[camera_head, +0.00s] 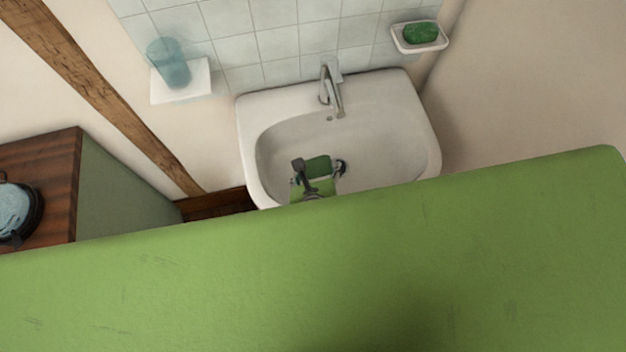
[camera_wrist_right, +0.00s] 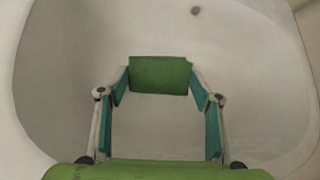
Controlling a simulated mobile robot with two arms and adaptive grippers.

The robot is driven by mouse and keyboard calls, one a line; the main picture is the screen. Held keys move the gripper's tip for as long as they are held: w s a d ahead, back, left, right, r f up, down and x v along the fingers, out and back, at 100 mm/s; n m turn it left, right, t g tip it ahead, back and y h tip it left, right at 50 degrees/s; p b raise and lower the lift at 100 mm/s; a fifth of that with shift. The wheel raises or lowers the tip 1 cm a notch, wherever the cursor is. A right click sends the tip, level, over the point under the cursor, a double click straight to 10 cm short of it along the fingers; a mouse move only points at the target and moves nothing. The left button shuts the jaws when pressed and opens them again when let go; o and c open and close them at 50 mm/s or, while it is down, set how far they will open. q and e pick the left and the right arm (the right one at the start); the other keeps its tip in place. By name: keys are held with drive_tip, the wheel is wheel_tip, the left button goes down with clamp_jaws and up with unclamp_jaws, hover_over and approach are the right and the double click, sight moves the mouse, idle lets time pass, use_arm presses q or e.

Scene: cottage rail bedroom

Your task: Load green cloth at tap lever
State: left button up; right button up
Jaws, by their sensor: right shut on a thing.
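The green cloth (camera_head: 317,166) shows in the head view as a small dark green piece over the white sink basin (camera_head: 270,150). My right gripper (camera_head: 319,168) is shut on it. In the right wrist view the green cloth (camera_wrist_right: 160,74) spans between the two fingertips of my right gripper (camera_wrist_right: 160,80), with the pale basin beyond it. The grey tap (camera_head: 332,90) with its lever (camera_head: 330,66) stands at the back rim of the sink, apart from the gripper and cloth. My left gripper is not in view.
A green soap (camera_head: 420,33) lies in a white dish (camera_head: 443,45) at the back right. A blue tumbler (camera_head: 167,65) stands on a white shelf (camera_head: 190,92) at the back left. A wooden-topped cabinet (camera_head: 52,160) is at the left. The basin around the cloth looks clear.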

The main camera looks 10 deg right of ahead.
drive_tip(key=shift+w+d+f+b, duration=0.15)
drive_tip(key=shift+w+d+b, duration=0.15)
drive_tip(key=shift+w, duration=0.1)
drive_tip(key=shift+w+d+f+b, duration=0.15)
drive_tip(key=shift+w+b, duration=0.1)
drive_tip(key=shift+w, duration=0.15)
drive_tip(key=w+d+f+b, duration=0.1)
drive_tip(key=w+d, duration=0.2)
drive_tip(key=w, duration=0.3)
drive_tip(key=shift+w+d, duration=0.15)
drive_tip(key=shift+w, duration=0.1)
drive_tip(key=shift+f, duration=0.1)
